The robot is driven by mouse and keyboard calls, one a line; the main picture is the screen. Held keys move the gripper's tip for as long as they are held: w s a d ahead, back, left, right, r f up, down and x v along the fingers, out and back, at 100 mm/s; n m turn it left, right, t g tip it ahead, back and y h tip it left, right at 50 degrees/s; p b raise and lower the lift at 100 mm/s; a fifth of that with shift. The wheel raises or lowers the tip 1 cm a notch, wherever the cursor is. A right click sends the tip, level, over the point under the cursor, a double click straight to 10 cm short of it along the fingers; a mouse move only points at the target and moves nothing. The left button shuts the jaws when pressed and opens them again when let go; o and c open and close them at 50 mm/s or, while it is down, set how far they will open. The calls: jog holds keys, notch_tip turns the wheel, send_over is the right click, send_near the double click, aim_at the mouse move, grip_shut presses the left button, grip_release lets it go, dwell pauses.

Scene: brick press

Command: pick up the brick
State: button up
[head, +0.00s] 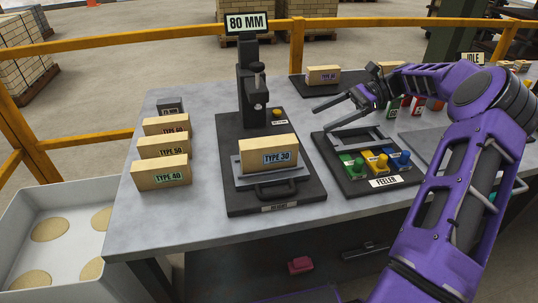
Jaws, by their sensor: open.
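Several tan bricks are in view, and the task does not name which one. A brick labelled TYPE 30 (268,152) lies on the plate of the black gauge stand (230,196). Three bricks lie in a column at the table's left: a back one (166,126), a middle one (163,146) and a front one marked TYPE 40 (161,172). Another brick (323,75) rests on a dark plate at the back.
The feeler board (384,182) carries green, yellow and blue pieces. The gauge column shows an 80 MM display (246,22). A white bin (52,204) with round tan discs stands left of the grey table (190,230). A yellow rail (90,143) runs behind.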

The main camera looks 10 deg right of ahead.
aim_at(277, 140)
jog(key=b+x, duration=0.1)
jog(key=x, duration=1)
jog(key=shift+a+f, duration=0.15)
jog(key=x, duration=0.1)
jog(key=b+x, duration=0.1)
jog(key=x, duration=0.2)
jog(key=shift+s+a, duration=0.35)
jog(key=shift+s, duration=0.05)
jog(key=shift+a, duration=0.6)
jog(key=c, duration=1.3)
